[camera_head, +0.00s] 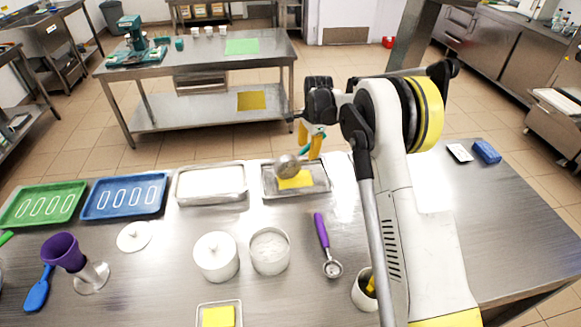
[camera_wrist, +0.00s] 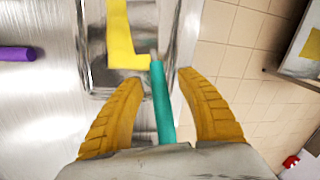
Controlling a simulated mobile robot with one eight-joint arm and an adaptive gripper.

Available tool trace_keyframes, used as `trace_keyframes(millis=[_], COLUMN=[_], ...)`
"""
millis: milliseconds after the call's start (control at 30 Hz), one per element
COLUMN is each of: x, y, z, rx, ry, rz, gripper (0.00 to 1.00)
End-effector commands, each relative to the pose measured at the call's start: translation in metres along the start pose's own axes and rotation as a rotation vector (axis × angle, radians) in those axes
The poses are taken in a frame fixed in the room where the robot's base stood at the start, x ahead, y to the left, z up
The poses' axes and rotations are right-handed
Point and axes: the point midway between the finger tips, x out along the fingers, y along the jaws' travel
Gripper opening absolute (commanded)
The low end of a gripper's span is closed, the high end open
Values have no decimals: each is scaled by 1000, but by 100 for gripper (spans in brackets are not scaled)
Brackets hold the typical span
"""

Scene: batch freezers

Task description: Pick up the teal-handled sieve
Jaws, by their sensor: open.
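The teal-handled sieve has a round grey bowl (camera_head: 287,166) that shows at the back left of a metal tray (camera_head: 321,186). Its teal handle (camera_wrist: 162,110) runs between my fingers in the wrist view, with the near end hidden by my gripper's palm. My gripper (camera_head: 313,147) has yellow fingers and hangs over the back edge of the tray. In the wrist view my gripper (camera_wrist: 161,80) is open, with a visible gap on each side of the handle. A yellow piece (camera_wrist: 120,38) lies in the tray beside the handle's far end.
Left of the tray stand another metal tray (camera_head: 184,198), a blue tray (camera_head: 88,202) and a green tray (camera_head: 17,215). A purple-handled scoop (camera_head: 322,232) and two white tubs (camera_head: 216,262) are in front. My arm covers the counter right of the tray.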

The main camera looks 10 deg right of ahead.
Motion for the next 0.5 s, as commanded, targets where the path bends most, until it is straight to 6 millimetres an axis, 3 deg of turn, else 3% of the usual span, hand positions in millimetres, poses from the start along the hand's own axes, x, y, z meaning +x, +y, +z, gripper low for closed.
trace_keyframes(millis=[500], x=[3], y=[1], z=[0], rx=[0], ry=[0], rz=[0], gripper=[44])
